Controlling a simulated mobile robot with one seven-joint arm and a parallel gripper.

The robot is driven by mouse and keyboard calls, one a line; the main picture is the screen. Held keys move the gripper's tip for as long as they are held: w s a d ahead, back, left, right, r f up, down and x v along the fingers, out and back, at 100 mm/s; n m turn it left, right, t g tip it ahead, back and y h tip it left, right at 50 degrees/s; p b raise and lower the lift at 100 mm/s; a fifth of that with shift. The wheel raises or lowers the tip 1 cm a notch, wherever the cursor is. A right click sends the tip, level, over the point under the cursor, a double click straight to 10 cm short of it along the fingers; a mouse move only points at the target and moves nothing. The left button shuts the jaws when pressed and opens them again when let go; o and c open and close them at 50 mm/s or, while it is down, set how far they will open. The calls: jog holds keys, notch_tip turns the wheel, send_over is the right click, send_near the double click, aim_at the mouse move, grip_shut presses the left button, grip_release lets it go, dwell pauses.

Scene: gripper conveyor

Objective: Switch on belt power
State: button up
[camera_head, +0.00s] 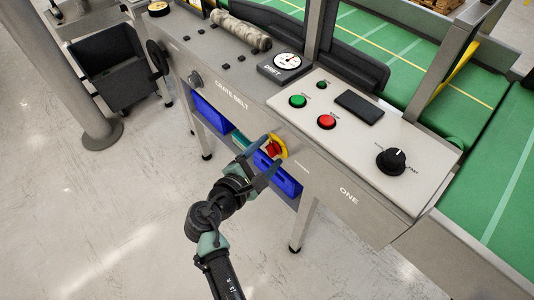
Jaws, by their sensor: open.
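A red rotary switch (274,148) on a yellow backing is mounted on the front face of the grey conveyor console (345,195). Small lettering, too small to read for sure, is beside it. My gripper (271,154) is open in front of this switch, one finger at its left and the other at its lower side. The fingers hide part of the switch, and I cannot tell whether they touch it. The knob's on or off position is not readable.
The top panel carries a green button (298,101), a red button (327,121), a black dial (391,160) and a gauge (287,61). Blue bins (210,114) hang under the console. Green belts (455,110) lie behind. The floor at the left front is clear.

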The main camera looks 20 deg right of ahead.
grip_shut()
jog(key=shift+f+b, duration=0.1)
jog(key=shift+b, duration=0.25)
jog(key=m+t+h+b, duration=0.1)
jog(key=m+b, duration=0.4)
jog(key=b, duration=0.5)
jog(key=m+t+h+b, duration=0.1)
jog(key=m+h+b, duration=0.1)
jog(key=m+b, duration=0.4)
jog(key=f+m+t+h+b, duration=0.1)
jog(key=m+b, duration=0.5)
jog(key=b, duration=0.9)
jog(key=shift+t+h, duration=0.4)
jog(key=shift+h, duration=0.2)
jog(key=shift+r+b, duration=0.15)
jog(key=shift+b, duration=0.2)
grip_release()
